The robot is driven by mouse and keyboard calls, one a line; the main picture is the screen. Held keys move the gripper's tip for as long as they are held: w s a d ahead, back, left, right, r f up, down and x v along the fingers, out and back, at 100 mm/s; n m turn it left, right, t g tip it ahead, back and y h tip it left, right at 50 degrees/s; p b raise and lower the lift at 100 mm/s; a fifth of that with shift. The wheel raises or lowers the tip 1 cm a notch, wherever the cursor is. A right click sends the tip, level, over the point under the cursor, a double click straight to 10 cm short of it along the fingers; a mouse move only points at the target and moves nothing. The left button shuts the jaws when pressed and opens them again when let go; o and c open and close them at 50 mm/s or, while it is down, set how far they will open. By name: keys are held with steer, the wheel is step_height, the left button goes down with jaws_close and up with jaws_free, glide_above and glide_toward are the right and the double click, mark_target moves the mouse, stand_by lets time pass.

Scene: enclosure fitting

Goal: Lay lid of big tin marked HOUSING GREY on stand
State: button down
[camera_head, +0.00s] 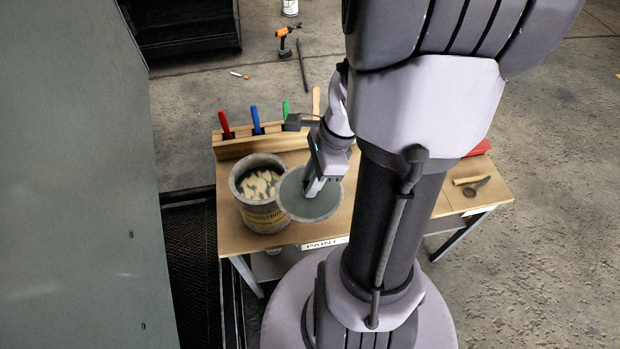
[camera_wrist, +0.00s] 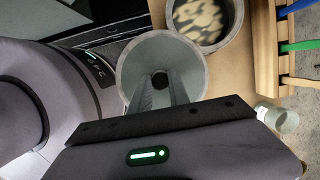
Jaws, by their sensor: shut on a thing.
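A big tin (camera_head: 246,210) stands open at the left of the workbench, with a yellow label too small to read surely. It shows a mottled pale and dark inside, also in the wrist view (camera_wrist: 239,22). A round grey lid (camera_head: 325,205) is beside the tin, to its right. In the wrist view the lid (camera_wrist: 140,62) has a dark knob at its middle. My gripper (camera_head: 316,187) is shut on this knob, its fingers reaching to it in the wrist view (camera_wrist: 161,86). I cannot tell how high the lid is above the bench. I cannot make out a stand.
A wooden rack (camera_head: 250,146) with red, blue and green handles lines the bench's back edge. A clear jar (camera_wrist: 280,118) stands near it. A dark ladle-like tool (camera_head: 476,187) lies at the bench's right. A tall grey panel (camera_head: 75,180) stands at left.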

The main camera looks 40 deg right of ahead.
steer(key=shift+r+p, duration=0.9)
steer(key=shift+r, duration=0.2)
